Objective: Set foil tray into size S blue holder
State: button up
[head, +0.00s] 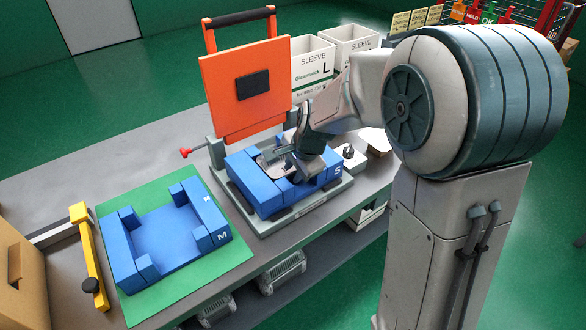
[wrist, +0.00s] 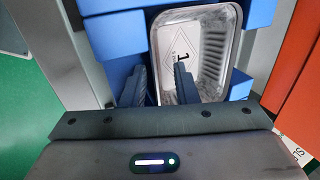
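The silver foil tray (wrist: 205,48) lies inside the size S blue holder (wrist: 107,32) in the wrist view, with blue blocks around it. In the head view the tray (head: 268,163) shows only partly between the blocks of the holder (head: 263,194), which is marked S. My gripper (wrist: 158,72) is open, with a gap between its two fingers. One finger is over the tray's inside; the other is by its left edge and the blue blocks. In the head view my gripper (head: 292,163) is low over the holder and hides part of the tray. I cannot tell whether the tray sits fully flat.
An orange hinged plate (head: 245,90) stands raised behind the S holder on a grey base. An empty blue M holder (head: 165,240) lies on a green mat (head: 225,262) at left. White sleeve boxes (head: 312,62) stand behind. A yellow bar (head: 90,255) is at far left.

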jog(key=shift+r, duration=0.1)
jog(key=v, duration=1.3)
jog(key=shift+s+d+r, duration=0.15)
jog(key=shift+r, duration=0.1)
jog(key=s+d+f+n+h, duration=0.1)
jog(key=s+d+f+n, duration=0.1)
jog(key=s+d+n, duration=0.3)
jog(key=s+d+f+n+h, duration=0.1)
jog(key=s+d+f+n, duration=0.2)
jog(key=s, duration=0.9)
jog(key=d+n, duration=0.2)
jog(key=n, duration=0.1)
jog(key=shift+s+g, duration=0.15)
jog(key=shift+g, duration=0.25)
jog(key=shift+a, duration=0.1)
